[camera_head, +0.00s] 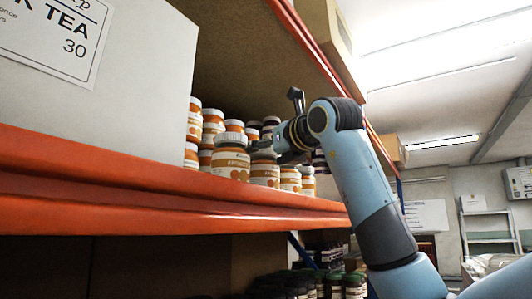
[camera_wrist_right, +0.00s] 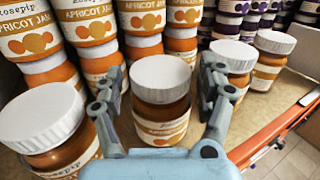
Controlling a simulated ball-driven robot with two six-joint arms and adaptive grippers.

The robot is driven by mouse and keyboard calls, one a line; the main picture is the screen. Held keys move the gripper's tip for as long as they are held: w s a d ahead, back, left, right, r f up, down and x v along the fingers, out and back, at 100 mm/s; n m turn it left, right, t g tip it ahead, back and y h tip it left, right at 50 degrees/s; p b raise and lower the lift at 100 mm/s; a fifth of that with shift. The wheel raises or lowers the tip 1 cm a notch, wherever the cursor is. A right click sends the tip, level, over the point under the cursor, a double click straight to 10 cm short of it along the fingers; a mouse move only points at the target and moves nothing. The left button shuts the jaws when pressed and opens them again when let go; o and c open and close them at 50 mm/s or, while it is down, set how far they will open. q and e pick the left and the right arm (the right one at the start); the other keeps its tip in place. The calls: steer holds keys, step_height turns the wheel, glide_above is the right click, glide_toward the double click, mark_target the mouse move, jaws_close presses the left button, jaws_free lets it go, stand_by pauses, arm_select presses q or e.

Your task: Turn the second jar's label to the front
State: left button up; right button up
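The second jar (camera_head: 265,172) stands upright in the front row on the shelf. In the right wrist view this jar (camera_wrist_right: 160,108) has a white lid, amber contents and a cream label, seen steeply from above with its text too small to read. My right gripper (camera_head: 274,148) is at the jar's upper part. In the wrist view its two fingers (camera_wrist_right: 162,92) are spread on either side of the jar, with a narrow gap showing at each side. The jar's lid is partly hidden by the gripper in the head view. My left gripper is not in view.
A front jar (camera_head: 231,163) stands close on the left, its apricot label facing out. More front jars (camera_wrist_right: 232,68) stand to the right. Stacked apricot jars (camera_wrist_right: 88,25) fill the back. The orange shelf edge (camera_head: 150,195) runs in front; a white box (camera_head: 110,80) blocks the left.

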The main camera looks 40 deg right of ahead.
steer(key=shift+o, duration=0.5)
steer(key=shift+f, duration=0.1)
steer(key=s+a, duration=0.1)
steer(key=s, duration=1.1)
